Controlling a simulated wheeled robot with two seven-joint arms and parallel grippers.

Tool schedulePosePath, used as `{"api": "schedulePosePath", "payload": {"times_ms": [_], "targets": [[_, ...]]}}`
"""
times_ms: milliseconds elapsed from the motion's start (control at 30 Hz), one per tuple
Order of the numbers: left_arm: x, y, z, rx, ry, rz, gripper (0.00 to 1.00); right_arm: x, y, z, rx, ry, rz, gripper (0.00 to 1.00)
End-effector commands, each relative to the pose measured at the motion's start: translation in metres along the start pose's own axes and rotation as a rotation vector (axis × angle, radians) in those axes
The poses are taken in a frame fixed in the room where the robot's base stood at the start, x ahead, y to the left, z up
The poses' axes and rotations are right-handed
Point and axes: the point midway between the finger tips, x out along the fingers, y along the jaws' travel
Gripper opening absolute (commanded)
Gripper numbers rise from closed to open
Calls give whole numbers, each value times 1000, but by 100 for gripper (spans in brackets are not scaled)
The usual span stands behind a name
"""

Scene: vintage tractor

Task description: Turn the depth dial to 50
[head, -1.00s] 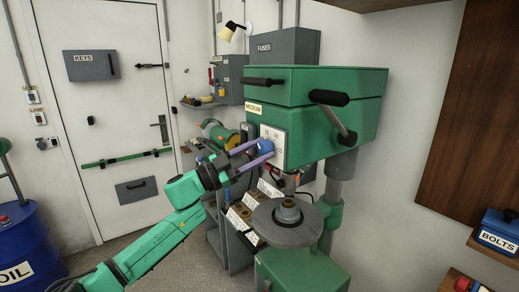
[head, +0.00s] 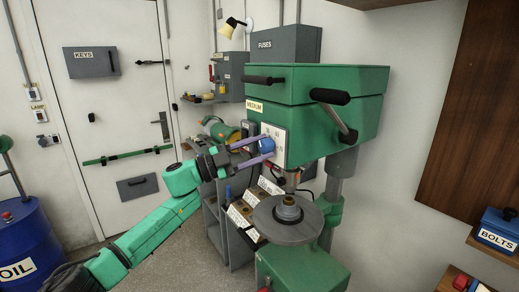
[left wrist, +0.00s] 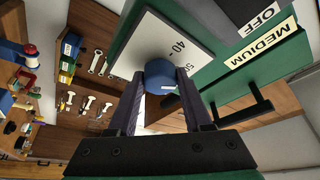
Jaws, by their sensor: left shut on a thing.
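The depth dial (head: 267,145) is a blue round knob on a pale number plate (head: 280,146) on the side of the green drill press head (head: 318,120). My left gripper (head: 263,147) is shut on the dial, one finger on each side of it. In the left wrist view the dial (left wrist: 161,73) sits between the purple-grey fingertips. A small pale mark shows on its edge. The plate (left wrist: 172,32) there shows "40" and part of "50"; the other numbers are hidden. I cannot tell exactly which number the dial points to. My right gripper is not in view.
The press's round table (head: 270,228) is below the dial, and a black-gripped lever (head: 330,97) juts from the head. A shelf unit with labelled bins (head: 240,215) stands below my left gripper. A blue oil drum (head: 30,240) stands at left.

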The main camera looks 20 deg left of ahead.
Motion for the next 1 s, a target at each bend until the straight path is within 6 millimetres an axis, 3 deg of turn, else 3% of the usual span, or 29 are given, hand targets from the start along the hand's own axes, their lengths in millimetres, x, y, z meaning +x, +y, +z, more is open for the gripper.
{"api": "schedulePosePath", "payload": {"times_ms": [67,100,133,167,567,767,1000], "targets": [[0,0,0,0,0,0,0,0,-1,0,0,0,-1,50],[0,0,0,0,0,0,65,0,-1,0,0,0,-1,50],[0,0,0,-1,0,0,77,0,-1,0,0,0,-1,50],[0,0,0,-1,0,0,80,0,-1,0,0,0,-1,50],[-8,2,2,-1,-1,-1,80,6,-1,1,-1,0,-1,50],[-50,6,6,1,-5,0,80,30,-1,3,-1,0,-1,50],[-118,6,6,1,-6,1,80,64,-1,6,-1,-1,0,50]]}}
